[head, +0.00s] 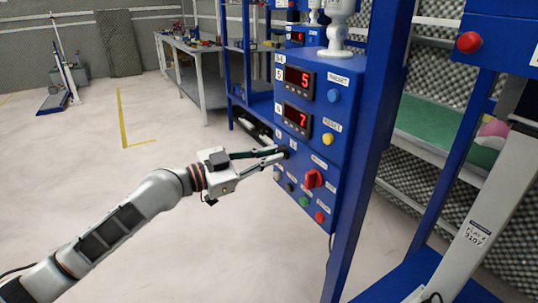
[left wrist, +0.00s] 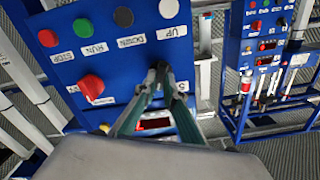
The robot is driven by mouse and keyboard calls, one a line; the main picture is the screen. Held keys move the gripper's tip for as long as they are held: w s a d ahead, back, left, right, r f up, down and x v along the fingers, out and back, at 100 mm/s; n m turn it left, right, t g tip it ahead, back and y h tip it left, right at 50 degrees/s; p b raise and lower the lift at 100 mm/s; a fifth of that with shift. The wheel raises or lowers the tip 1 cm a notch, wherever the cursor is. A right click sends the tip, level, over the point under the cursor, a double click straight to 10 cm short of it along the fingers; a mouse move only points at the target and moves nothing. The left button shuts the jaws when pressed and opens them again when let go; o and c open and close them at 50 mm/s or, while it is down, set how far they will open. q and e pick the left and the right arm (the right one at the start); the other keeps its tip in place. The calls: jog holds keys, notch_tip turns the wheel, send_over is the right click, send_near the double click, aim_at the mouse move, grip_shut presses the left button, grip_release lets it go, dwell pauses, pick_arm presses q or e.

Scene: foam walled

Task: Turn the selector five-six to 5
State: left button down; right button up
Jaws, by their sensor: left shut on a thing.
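The blue control panel (head: 300,158) stands in the middle of the head view. My left gripper (head: 281,153) reaches it from the left, its fingers shut on a small dark selector knob (left wrist: 161,68) at the panel's left side. The fingertips in the left wrist view (left wrist: 160,76) close around the knob and hide most of it, so its pointing direction and its labels cannot be read. My right gripper is not in view.
A red rotary knob (head: 313,179) sits right of the gripper, with black, green (head: 304,201) and red (head: 320,217) buttons below. Red displays above read 5 (head: 301,80) and 7 (head: 298,118). Blue (head: 334,96) and yellow (head: 327,139) buttons are beside them. Floor at left is open.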

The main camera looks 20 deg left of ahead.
pick_arm(q)
jog(key=shift+r+n+p, duration=0.25)
jog(key=shift+n+p, duration=0.05)
jog(key=shift+n, duration=0.5)
jog(key=shift+a+n, duration=0.1)
jog(key=shift+n, duration=0.9)
jog(key=shift+n+p, duration=0.45)
jog(key=shift+n, duration=0.45)
jog(key=shift+f+n, duration=0.1)
jog(key=shift+n, duration=0.7)
jog(key=shift+w+n+p, duration=0.1)
jog(key=shift+n+p, duration=0.2)
jog(key=shift+n, duration=1.4)
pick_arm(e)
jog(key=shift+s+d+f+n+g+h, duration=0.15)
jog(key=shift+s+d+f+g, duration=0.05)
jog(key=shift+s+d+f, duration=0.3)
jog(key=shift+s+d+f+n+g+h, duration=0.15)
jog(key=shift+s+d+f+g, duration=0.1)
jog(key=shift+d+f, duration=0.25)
pick_arm(q)
jog(key=shift+f, duration=0.1)
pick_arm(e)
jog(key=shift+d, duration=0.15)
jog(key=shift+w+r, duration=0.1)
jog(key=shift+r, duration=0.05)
pick_arm(q)
jog(key=c, duration=2.1)
grip_release()
jog(key=shift+c, duration=0.2)
